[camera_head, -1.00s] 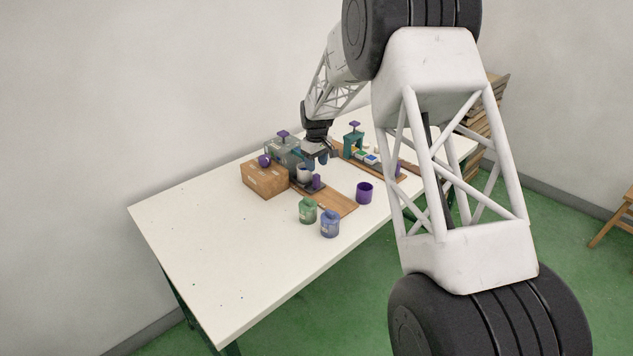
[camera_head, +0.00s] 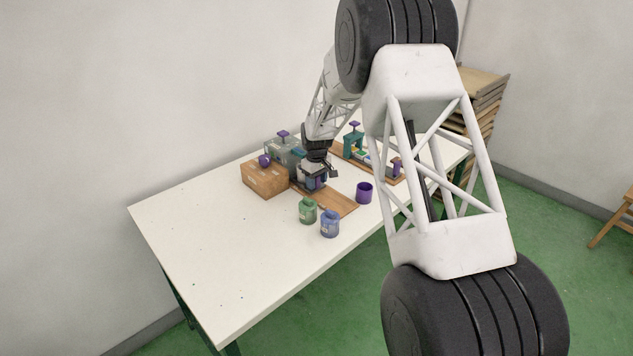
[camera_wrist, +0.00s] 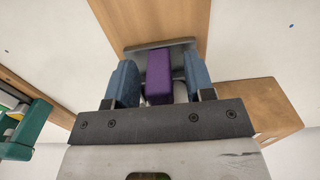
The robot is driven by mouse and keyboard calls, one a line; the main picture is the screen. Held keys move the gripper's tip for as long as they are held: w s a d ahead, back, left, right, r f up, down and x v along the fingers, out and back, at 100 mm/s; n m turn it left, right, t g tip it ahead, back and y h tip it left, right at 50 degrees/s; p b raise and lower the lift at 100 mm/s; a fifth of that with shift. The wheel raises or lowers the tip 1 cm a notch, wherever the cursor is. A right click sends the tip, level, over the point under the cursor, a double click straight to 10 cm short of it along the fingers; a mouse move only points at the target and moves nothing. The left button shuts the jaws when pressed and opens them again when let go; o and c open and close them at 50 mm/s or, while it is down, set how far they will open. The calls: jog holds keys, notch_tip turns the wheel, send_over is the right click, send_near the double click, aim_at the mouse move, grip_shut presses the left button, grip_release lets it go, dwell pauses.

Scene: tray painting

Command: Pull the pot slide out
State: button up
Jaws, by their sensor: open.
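The pot slide's purple handle (camera_wrist: 159,77) stands up between my gripper's blue fingers in the wrist view. A thin grey plate edge (camera_wrist: 150,48) of the slide shows just beyond it, on a wooden board (camera_wrist: 165,18). My gripper (camera_wrist: 160,80) is open, with one finger on each side of the handle; I cannot tell if they touch it. In the head view my gripper (camera_head: 318,174) is low over the board (camera_head: 337,203), covering most of the slide. The pale pot is mostly hidden behind the handle and gripper.
A cardboard box (camera_head: 265,181) stands left of my gripper, with a grey-green machine (camera_head: 284,148) behind it. A green jar (camera_head: 307,212), a blue jar (camera_head: 330,225) and a purple cup (camera_head: 364,193) stand near the board's front. A teal press (camera_head: 354,143) is at the right.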

jog(key=shift+f, duration=0.15)
grip_shut()
dwell(0.4)
jog(key=s+d, duration=1)
jog(key=shift+s+d, duration=0.1)
jog(key=shift+d, duration=0.05)
dwell(0.3)
grip_release()
